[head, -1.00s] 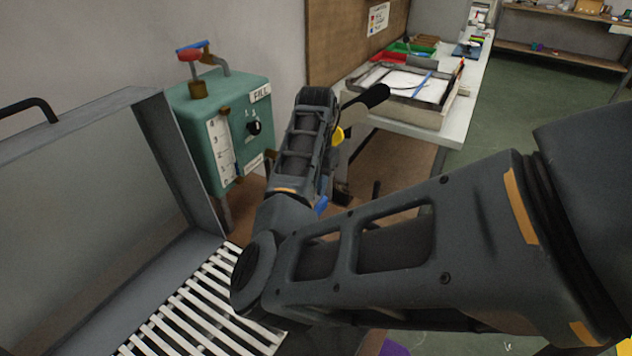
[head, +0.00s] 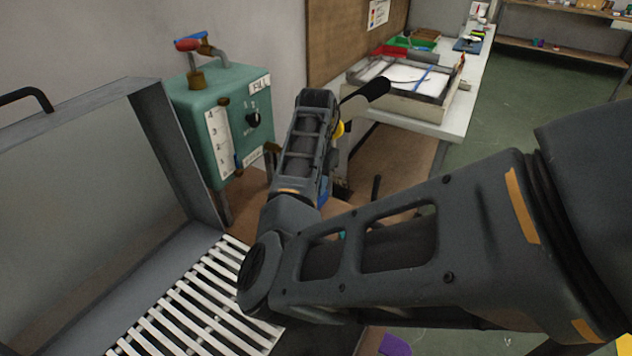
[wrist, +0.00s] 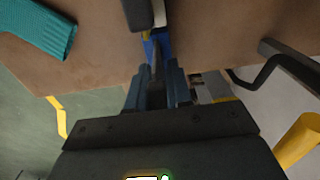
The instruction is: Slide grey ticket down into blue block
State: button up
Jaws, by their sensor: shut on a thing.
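In the wrist view my gripper (wrist: 157,88) is shut on a thin dark grey strip, which looks like the grey ticket (wrist: 157,62). The strip is seen nearly edge-on and points away from the fingers. A blue piece, which looks like the blue block (wrist: 150,47), shows just beyond the fingertips. I cannot tell whether the ticket's end is in the block, touching it or above it. In the head view my arm hides the gripper and ticket; a little blue (head: 325,190) shows beside my wrist.
A teal ribbed cloth (wrist: 40,33) lies on the brown bench top at the upper left of the wrist view. A bent black rod (wrist: 275,62) and a yellow cylinder (wrist: 298,142) are at the right. In the head view a green FILL box (head: 215,115) stands left of my arm.

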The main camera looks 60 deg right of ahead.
jog(key=shift+f, duration=0.15)
jog(key=o, duration=0.8)
jog(key=shift+o, duration=0.2)
notch_tip(320, 180, up, 8)
jog(key=shift+f, duration=0.1)
jog(key=shift+s, duration=0.1)
dwell(0.4)
